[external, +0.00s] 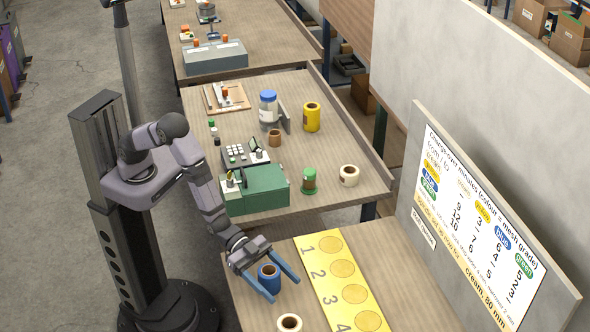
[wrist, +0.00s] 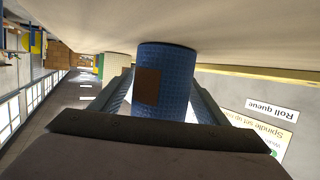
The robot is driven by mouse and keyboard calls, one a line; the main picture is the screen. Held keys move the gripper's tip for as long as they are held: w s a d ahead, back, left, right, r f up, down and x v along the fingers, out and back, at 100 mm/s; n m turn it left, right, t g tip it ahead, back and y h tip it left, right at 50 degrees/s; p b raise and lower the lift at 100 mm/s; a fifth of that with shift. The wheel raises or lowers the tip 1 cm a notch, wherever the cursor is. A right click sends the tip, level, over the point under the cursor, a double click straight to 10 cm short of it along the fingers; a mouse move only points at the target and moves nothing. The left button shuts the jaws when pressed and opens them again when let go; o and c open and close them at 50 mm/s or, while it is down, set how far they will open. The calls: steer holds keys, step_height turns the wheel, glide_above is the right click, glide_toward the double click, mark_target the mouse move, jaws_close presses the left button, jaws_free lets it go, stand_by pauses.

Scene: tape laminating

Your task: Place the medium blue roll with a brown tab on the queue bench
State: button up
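The blue roll (external: 268,279) stands upright on the near wooden bench (external: 395,262), left of the yellow numbered strip (external: 345,280). In the wrist view the blue roll (wrist: 178,85) shows a brown tab (wrist: 147,86) on its side facing the camera. My gripper (external: 284,291) is low over the bench, with one blue finger on each side of the roll. The fingers look open around it, with a small gap in the external view. The strip's round marks 1 to 3 are bare, and mark 4 is partly cut off by the frame.
A cream roll (external: 289,323) stands just in front of the blue roll. The middle bench behind holds a green box (external: 258,190), a green roll (external: 309,180), a cream roll (external: 349,175) and a yellow roll (external: 312,117). A sign board (external: 480,220) stands along the right.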

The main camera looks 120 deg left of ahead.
mark_target(261, 266)
steer(key=shift+r, duration=0.1)
steer(key=shift+r+p, duration=0.15)
steer(key=shift+p, duration=0.15)
steer(key=shift+s+a, duration=0.1)
steer(key=shift+s, duration=0.25)
steer(key=b+v, duration=0.1)
steer(key=v, duration=1)
steer(key=shift+s+r+b, duration=0.1)
steer(key=shift+r+b, duration=0.05)
steer(key=shift+b, duration=0.25)
steer(key=shift+a, duration=0.1)
